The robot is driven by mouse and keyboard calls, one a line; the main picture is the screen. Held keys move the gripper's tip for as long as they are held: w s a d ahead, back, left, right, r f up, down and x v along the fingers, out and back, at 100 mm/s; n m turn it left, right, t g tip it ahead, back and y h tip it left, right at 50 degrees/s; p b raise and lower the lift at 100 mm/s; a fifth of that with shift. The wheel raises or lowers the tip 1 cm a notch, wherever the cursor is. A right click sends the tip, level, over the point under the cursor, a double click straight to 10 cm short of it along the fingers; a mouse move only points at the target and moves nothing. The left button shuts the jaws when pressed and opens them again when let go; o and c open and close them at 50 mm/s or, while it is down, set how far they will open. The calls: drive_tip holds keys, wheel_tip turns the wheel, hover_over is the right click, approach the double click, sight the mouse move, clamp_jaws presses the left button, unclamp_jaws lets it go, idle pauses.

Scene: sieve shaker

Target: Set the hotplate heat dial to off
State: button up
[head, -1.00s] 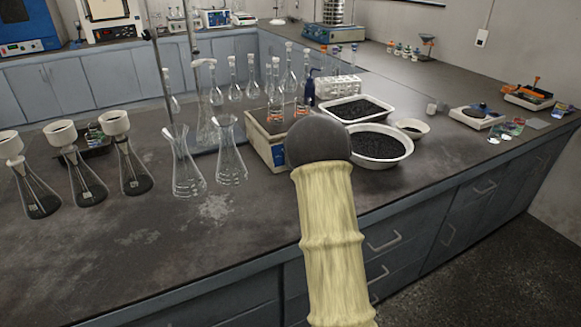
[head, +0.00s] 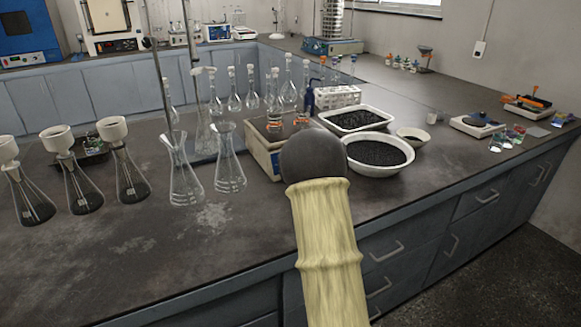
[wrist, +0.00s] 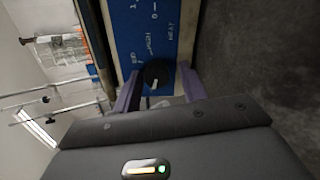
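The hotplate (head: 258,150) stands near the bench's front edge in the head view, partly hidden behind my arm, with glassware on its top. In the wrist view its blue front panel (wrist: 146,28) shows white lettering, including HEAT. The black round heat dial (wrist: 156,73) sits on that panel, with a pale pointer mark toward the bottom of the picture. Which setting it marks is too small to tell. My gripper (wrist: 158,80) has one purple-grey finger on each side of the dial, with visible gaps. It is open. In the head view my arm hides the gripper and dial.
Two glass flasks (head: 183,175) stand close left of the hotplate. A white bowl of dark granules (head: 378,168) and a white tray (head: 352,128) stand to its right. Several funnel-topped flasks (head: 78,180) are at far left. The front bench edge is clear.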

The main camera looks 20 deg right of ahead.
drive_tip(key=shift+o, duration=0.2)
drive_tip(key=shift+r, duration=0.2)
drive_tip(key=shift+s+r, duration=0.1)
drive_tip(key=shift+s, duration=0.05)
drive_tip(key=v, duration=1.7)
drive_tip(key=shift+p, duration=0.45)
